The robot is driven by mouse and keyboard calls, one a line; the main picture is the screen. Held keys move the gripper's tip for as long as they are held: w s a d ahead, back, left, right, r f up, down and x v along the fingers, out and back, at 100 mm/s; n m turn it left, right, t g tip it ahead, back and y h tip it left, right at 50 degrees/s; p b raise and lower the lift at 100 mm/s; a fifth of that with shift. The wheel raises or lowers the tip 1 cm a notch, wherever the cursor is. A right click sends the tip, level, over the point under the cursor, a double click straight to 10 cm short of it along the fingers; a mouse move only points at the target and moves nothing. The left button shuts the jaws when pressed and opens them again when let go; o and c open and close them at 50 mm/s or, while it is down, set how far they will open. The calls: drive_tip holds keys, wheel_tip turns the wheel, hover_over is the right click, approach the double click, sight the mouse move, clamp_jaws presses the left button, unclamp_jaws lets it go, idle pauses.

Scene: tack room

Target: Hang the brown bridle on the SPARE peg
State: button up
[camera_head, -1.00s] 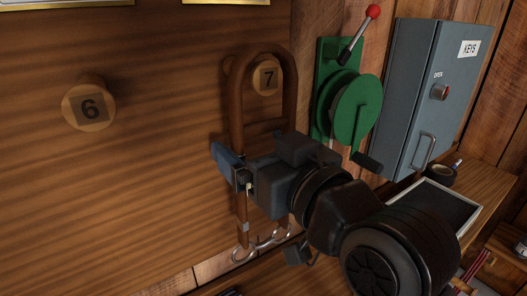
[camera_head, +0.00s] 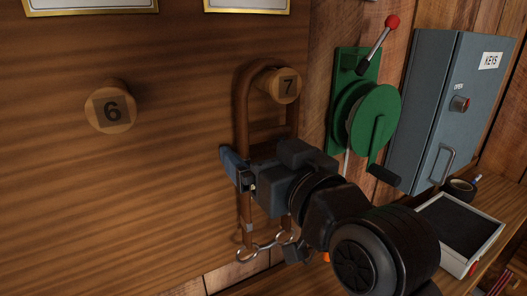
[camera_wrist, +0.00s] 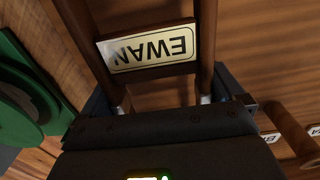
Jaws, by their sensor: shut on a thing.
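The brown bridle (camera_head: 242,110) is upright against the wood board, its top loop around the peg marked 7 (camera_head: 285,85). The peg's round face covers the loop's upper right; I cannot tell whether the strap rests on it. A metal bit (camera_head: 265,248) hangs at the lower end. My gripper (camera_head: 240,172) is shut on the bridle's side straps below the peg. The wrist view shows two straps (camera_wrist: 207,40) between the fingers, and an upside-down EWAN plate (camera_wrist: 150,48) between the straps. No SPARE label is readable.
The peg marked 6 (camera_head: 110,107) is bare at left. Right of the bridle are a green reel with a crank (camera_head: 375,118) and a red-knobbed lever (camera_head: 391,22). A grey key box (camera_head: 440,110) and a tray (camera_head: 455,228) are farther right.

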idle(0.4)
drive_tip(key=o, duration=1.7)
drive_tip(key=shift+c, duration=0.2)
drive_tip(key=b+v, duration=0.1)
drive_tip(key=v, duration=0.6)
drive_tip(key=s+d+f+m+t+h, duration=0.1)
drive_tip(key=s+d+f+m+h, duration=0.15)
drive_tip(key=s+d+f, duration=0.55)
drive_tip(key=s+d+f+m+h, duration=0.2)
drive_tip(key=s+d+f+h, duration=0.3)
drive_tip(key=f, duration=0.5)
drive_tip(key=s+d+f, duration=0.1)
drive_tip(key=s+d, duration=0.1)
drive_tip(key=s, duration=0.5)
drive_tip(key=s+d+f+m+h, duration=0.1)
drive_tip(key=s+d, duration=0.2)
drive_tip(key=s, duration=0.4)
drive_tip(key=s+d+f+m+g+h, duration=0.1)
drive_tip(key=s+d+f, duration=0.1)
drive_tip(key=s, duration=0.5)
drive_tip(key=shift+s+d, duration=0.25)
drive_tip(key=shift+d, duration=0.25)
